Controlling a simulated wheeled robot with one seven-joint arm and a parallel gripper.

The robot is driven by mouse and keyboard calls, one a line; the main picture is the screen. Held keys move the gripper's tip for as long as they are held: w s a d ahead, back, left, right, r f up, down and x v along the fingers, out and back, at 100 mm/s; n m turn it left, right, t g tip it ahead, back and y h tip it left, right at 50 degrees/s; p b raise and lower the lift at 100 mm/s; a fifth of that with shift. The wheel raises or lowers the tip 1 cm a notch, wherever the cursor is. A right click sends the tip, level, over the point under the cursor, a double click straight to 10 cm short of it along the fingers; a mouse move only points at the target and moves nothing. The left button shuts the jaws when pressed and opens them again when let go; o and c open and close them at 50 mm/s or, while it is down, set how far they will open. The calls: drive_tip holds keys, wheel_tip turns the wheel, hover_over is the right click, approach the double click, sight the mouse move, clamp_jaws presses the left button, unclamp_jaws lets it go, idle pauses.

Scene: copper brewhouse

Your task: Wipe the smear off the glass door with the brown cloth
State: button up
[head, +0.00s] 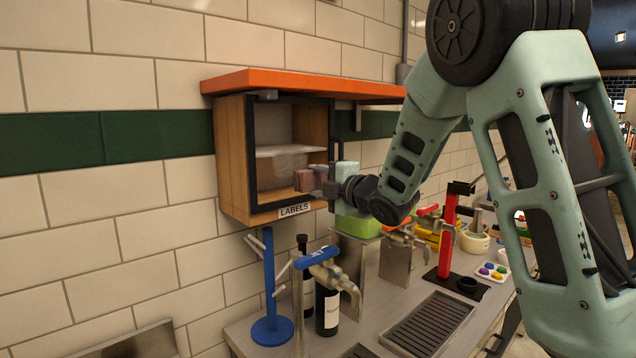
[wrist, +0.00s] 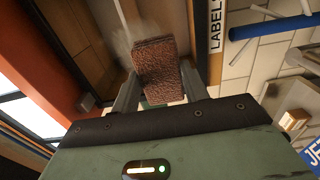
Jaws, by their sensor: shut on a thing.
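The glass door (head: 331,150) is the dark-framed front of a wooden wall cabinet, below an orange shelf. A pale, hazy smear (head: 280,168) shows on the glass, left of my gripper. In the wrist view a whitish haze (wrist: 122,42) lies beside the cloth. My gripper (head: 316,182) is in front of the door's lower right part, shut on the brown cloth (head: 303,181). The cloth is a folded, textured block between the fingers in the wrist view (wrist: 158,68). It is at or very near the glass; I cannot tell whether it touches.
The orange shelf (head: 300,83) juts out above the door. A LABELS plate (head: 294,210) is on the lower frame.

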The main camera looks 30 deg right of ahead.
drive_tip(key=shift+d+f+b, duration=0.1)
drive_tip(key=shift+f+b, duration=0.05)
drive_tip(key=shift+b, duration=0.2)
drive_tip(key=w, duration=0.3)
drive_tip(key=w+a+b, duration=0.1)
drive_tip(key=w, duration=0.1)
drive_tip(key=shift+w, duration=0.2)
wheel_tip(320, 180, up, 5)
drive_tip(key=shift+s+f+p, duration=0.15)
drive_tip(key=shift+f+p, duration=0.05)
drive_tip(key=shift+p, duration=0.8)
drive_tip(key=shift+r+p, duration=0.45)
drive_tip(key=shift+r, duration=0.75)
drive_tip(key=shift+f+b, duration=0.15)
drive_tip(key=shift+b, duration=0.3)
drive_tip(key=shift+w+a, duration=0.15)
drive_tip(key=shift+w, duration=0.65)
wheel_tip(320, 180, down, 6)
drive_tip(key=b, duration=0.7)
drive_tip(key=shift+f+b, duration=0.2)
drive_tip(key=shift+b, duration=0.15)
drive_tip(key=shift+r, duration=0.1)
